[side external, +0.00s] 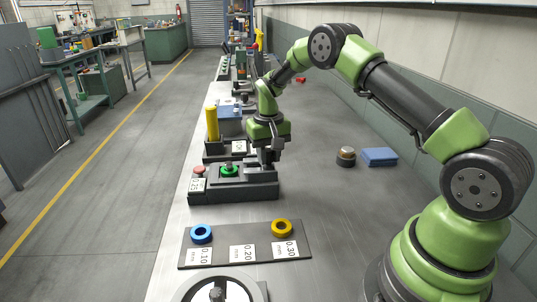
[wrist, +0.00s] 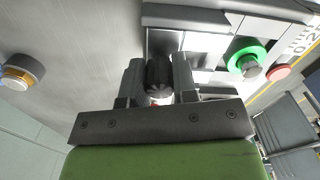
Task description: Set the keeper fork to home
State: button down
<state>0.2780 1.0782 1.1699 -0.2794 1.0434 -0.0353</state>
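My gripper (side external: 267,158) is low at the right end of a dark grey fixture (side external: 232,193) with a green ring (side external: 229,171) on it. In the wrist view my gripper (wrist: 158,80) has its fingers on both sides of a ribbed black knob (wrist: 159,74), with almost no gap, and looks shut on it. The knob is probably the keeper fork's handle; the fork itself cannot be made out clearly. The green ring (wrist: 246,60) around a metal post shows in the wrist view, to the right of the knob. Something small and red shows below the knob.
A red button (side external: 199,170) and a 0.25 label are at the fixture's left end. A dark plate (side external: 222,258) in front holds a blue ring (side external: 201,233) and a yellow ring (side external: 281,228). A round brass-topped part (side external: 346,155) and blue block (side external: 379,157) stand right.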

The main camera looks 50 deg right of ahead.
jog(key=shift+w+a, duration=2.15)
jog(key=shift+w, duration=0.05)
jog(key=shift+a, duration=0.1)
jog(key=c, duration=0.9)
grip_release()
